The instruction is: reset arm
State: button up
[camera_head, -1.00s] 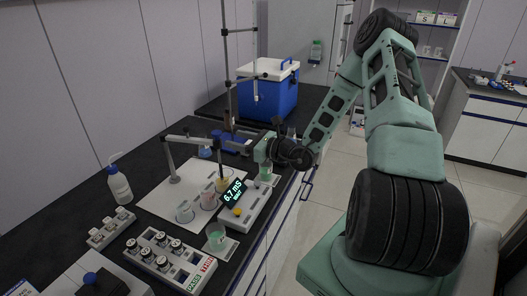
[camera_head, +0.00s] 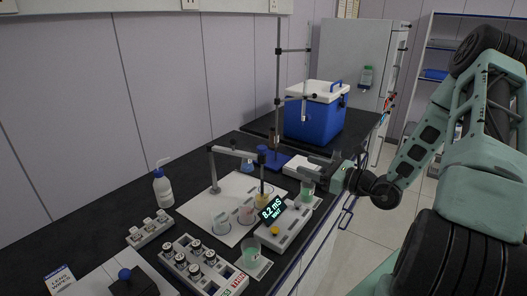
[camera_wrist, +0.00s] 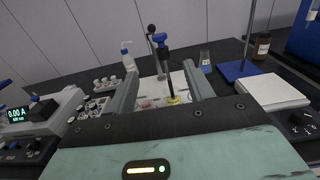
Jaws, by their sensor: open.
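My gripper (camera_head: 328,181) is at the right side of the bench, pointing left, beside a cup with green liquid (camera_head: 307,192). I cannot tell from the head view whether they touch. In the wrist view my gripper (camera_wrist: 163,84) has its two fingers wide apart with nothing held between them. Beyond the fingers stand a blue-topped probe (camera_wrist: 162,46) and a beaker of yellow liquid (camera_wrist: 173,99).
A white mat (camera_head: 200,209) carries several beakers and a stand. A vial rack (camera_head: 199,264), a wash bottle (camera_head: 162,188) and a blue cooler (camera_head: 314,118) stand on the black bench. A brown bottle (camera_wrist: 262,45) shows in the wrist view. Open floor lies right of the bench.

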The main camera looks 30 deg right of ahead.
jog(key=s+a+r+n+g+y, duration=0.2)
jog(key=s+a+n+g+y, duration=0.15)
jog(key=a+n+g, duration=0.6)
jog(key=s+a+r+n+g+y, duration=0.15)
jog(key=a+n+g+y, duration=0.3)
jog(key=a, duration=0.95)
jog(key=s+a+r+n+g+h, duration=0.1)
jog(key=s+a+n+h, duration=0.4)
jog(key=n, duration=0.8)
jog(key=s+a+r+n+g+h, duration=0.1)
jog(key=s+a+n+h, duration=0.5)
jog(key=s+n, duration=0.6)
jog(key=g+h, duration=0.1)
jog(key=h, duration=0.1)
jog(key=shift+s+a+n+h+b, duration=0.15)
jog(key=shift+s+n+h+b, duration=0.15)
jog(key=shift+n, duration=0.1)
